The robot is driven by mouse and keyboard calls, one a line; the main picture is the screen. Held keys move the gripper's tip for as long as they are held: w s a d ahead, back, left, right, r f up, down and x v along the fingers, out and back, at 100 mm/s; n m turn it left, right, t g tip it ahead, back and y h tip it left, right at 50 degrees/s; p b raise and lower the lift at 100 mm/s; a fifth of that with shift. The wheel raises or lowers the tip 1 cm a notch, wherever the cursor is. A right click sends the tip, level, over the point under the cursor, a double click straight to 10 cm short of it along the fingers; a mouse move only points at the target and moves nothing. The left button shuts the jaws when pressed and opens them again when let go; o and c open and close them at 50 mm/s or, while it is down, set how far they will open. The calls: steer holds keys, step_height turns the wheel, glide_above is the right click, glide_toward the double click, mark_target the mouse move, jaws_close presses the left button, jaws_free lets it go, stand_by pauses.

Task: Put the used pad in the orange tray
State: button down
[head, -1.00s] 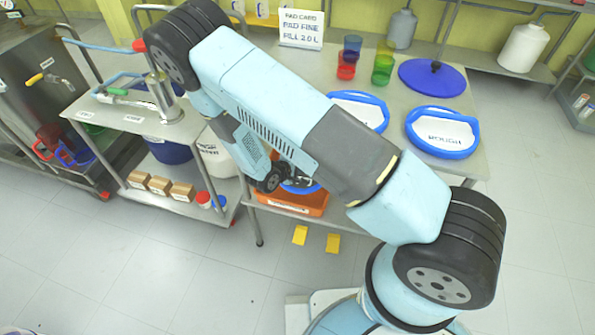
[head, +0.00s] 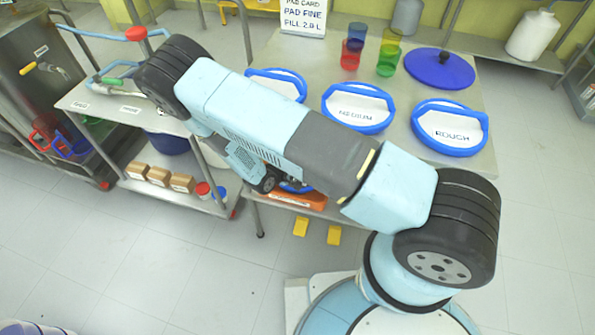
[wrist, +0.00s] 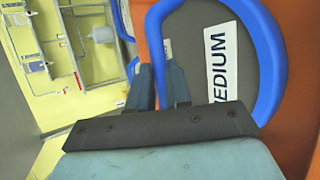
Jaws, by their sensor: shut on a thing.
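A blue-rimmed pad (wrist: 275,62) with a MEDIUM label fills the right of the wrist view. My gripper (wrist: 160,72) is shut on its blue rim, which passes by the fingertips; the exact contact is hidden. In the head view a bit of blue rim (head: 297,188) shows beside my gripper, just over the orange tray (head: 316,200). The tray is on the lower shelf under the table, and my arm hides much of it. Orange also shows behind the rim in the wrist view (wrist: 137,22). I cannot tell whether the pad touches the tray.
Three blue-rimmed pads stand on the table, including the MEDIUM one (head: 357,108) and the ROUGH one (head: 449,128). A blue lid (head: 440,70), colored cups (head: 388,60) and a sign (head: 303,17) stand behind. A side bench (head: 125,108) is at the left. Floor in front is free.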

steer(key=shift+f, duration=1.6)
steer(key=c, duration=1.1)
jaws_free()
steer(key=shift+o, duration=0.2)
steer(key=shift+s, duration=0.1)
steer(key=v, duration=1.2)
